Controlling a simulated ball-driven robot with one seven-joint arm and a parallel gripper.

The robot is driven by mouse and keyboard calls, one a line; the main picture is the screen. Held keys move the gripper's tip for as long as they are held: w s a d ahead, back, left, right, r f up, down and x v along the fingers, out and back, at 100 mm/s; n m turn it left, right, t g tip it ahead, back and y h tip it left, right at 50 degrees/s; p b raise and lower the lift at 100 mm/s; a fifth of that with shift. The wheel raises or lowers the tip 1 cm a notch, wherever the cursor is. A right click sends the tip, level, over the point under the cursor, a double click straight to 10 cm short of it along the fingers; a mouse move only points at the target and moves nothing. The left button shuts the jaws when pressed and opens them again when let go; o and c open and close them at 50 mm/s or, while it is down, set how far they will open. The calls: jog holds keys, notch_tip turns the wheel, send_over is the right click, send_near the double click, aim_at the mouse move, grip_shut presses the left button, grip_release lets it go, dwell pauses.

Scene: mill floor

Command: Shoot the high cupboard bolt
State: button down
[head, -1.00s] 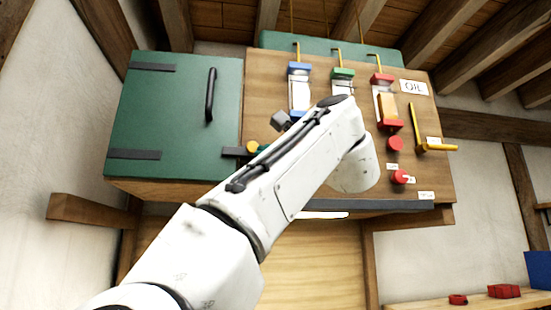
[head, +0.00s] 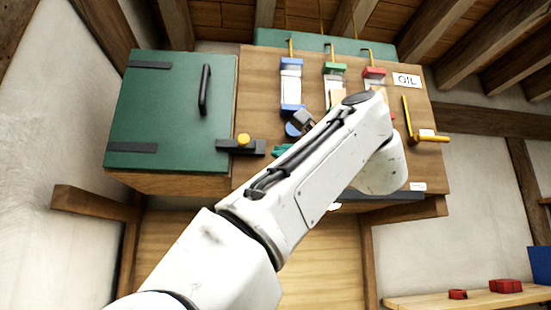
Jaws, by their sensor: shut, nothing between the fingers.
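The green cupboard door (head: 170,115) is closed flush at the upper left, with a dark vertical handle (head: 204,90). The bolt (head: 256,148) is a dark bar low at the door's right edge, with a yellow knob (head: 243,139) on it. Dark metal shows on both sides of the door seam; I cannot tell how far the bar reaches into its keeper. My gripper (head: 280,151) shows only as a small teal tip beside my white forearm, right of the bolt and apart from its knob. It is shut and empty. My arm hides the rest of it.
The wooden panel right of the door carries blue (head: 291,87), green and red-capped holders, partly behind my arm. A yellow lever (head: 427,137) and an OIL label (head: 407,80) are farther right. A shelf (head: 470,300) with red blocks is at lower right.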

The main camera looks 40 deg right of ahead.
jog(key=b+v, duration=0.2)
jog(key=v, duration=0.4)
dwell(0.5)
